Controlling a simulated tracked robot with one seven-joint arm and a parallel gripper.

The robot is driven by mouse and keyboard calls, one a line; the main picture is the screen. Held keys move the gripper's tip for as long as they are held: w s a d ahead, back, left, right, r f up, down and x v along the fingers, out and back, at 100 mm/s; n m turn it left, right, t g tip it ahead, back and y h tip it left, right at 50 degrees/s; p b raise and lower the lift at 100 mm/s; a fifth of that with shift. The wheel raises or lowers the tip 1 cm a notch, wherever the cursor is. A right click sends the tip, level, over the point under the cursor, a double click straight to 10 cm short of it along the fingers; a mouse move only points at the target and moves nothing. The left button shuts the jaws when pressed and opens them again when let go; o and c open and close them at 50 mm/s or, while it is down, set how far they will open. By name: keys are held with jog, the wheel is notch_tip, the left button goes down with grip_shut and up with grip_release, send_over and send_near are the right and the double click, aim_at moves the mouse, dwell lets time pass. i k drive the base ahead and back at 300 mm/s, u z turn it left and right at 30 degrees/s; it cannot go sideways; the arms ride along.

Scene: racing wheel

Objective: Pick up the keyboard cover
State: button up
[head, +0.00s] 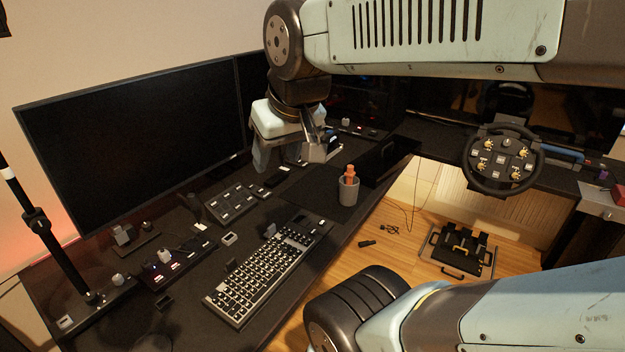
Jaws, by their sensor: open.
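My gripper (293,158) is open and hangs above the back part of the desk, in front of the monitors. It is above and beyond the keyboard, well apart from it. I see nothing held between its fingers, though its far side is partly hidden.
A grey cup (348,191) with an orange item stands right of the keyboard. A button panel (232,204) and small controls lie behind it. A large monitor (135,130) lines the back. A racing wheel (500,160) stands at right, with pedals (458,250) on the floor.

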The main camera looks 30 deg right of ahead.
aim_at(372, 168)
jog(key=u, duration=0.65)
jog(key=i, duration=0.1)
jog(key=z, duration=2.15)
